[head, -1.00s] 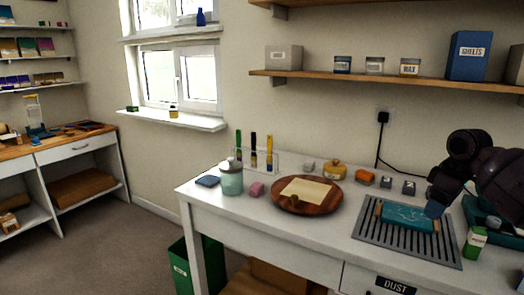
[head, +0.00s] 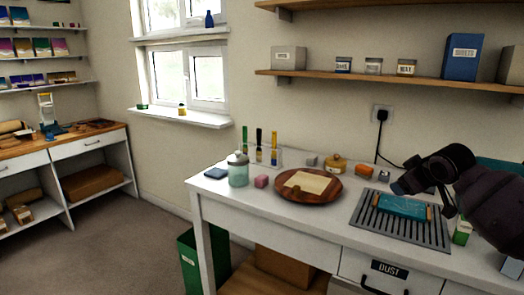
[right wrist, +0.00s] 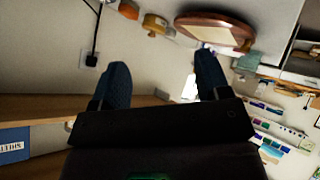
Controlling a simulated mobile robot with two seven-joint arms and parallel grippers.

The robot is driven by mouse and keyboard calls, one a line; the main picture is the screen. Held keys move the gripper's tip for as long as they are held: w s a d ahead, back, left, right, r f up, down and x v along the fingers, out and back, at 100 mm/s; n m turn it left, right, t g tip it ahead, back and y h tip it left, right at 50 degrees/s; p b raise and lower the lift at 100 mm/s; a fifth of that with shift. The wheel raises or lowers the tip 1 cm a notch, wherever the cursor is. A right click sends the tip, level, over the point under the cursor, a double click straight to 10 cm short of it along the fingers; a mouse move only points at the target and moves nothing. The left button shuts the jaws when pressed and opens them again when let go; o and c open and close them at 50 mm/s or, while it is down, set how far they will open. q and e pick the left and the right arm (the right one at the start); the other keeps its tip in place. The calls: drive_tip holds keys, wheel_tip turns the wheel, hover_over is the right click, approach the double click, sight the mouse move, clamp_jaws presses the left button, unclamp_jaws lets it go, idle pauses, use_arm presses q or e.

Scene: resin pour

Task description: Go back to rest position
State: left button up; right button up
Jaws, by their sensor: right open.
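My right gripper (head: 399,187) comes in from the right in the head view, over the back of the white table near the grey slatted rack (head: 436,238). In the right wrist view its two dark blue fingers (right wrist: 163,82) are spread apart with nothing between them. A teal block with orange-brown edges (head: 404,207) lies on the rack, apart from the gripper. My left gripper is in neither current view.
On the table (head: 262,203) are a round wooden board (head: 330,193), a lidded jar (head: 238,173), a pink block (head: 261,182) and a yellow pot (head: 336,164). A wall shelf (head: 390,81) hangs above. Floor at left (head: 120,250) is clear.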

drive_tip(key=s+a+f+t+y+p, duration=0.1)
drive_tip(key=s+a+f+t+y, duration=0.25)
drive_tip(key=s+a+f, duration=0.9)
use_arm(q)
drive_tip(key=r, duration=0.1)
drive_tip(key=p, duration=0.1)
drive_tip(key=r+p, duration=0.1)
drive_tip(key=shift+s+a+r, duration=0.3)
drive_tip(key=shift+s+r, duration=0.05)
drive_tip(key=shift+s, duration=0.05)
use_arm(e)
drive_tip(key=s+f+m+h, duration=0.1)
drive_tip(key=s+f+m, duration=0.1)
drive_tip(key=s+f, duration=0.4)
drive_tip(key=s+f+m+g+h, duration=0.1)
drive_tip(key=s+f, duration=0.6)
drive_tip(key=s, duration=0.9)
drive_tip(key=s+f+m+g+h, duration=0.1)
drive_tip(key=s+f+m+h, duration=0.1)
drive_tip(key=s+f, duration=0.5)
drive_tip(key=s+d, duration=0.1)
drive_tip(key=s, duration=0.4)
drive_tip(key=shift+f+m, duration=0.25)
drive_tip(key=shift+m, duration=0.05)
use_arm(q)
drive_tip(key=shift+w, duration=0.1)
use_arm(e)
drive_tip(key=shift+a+g, duration=0.1)
drive_tip(key=shift+g, duration=0.15)
drive_tip(key=shift+c, duration=0.3)
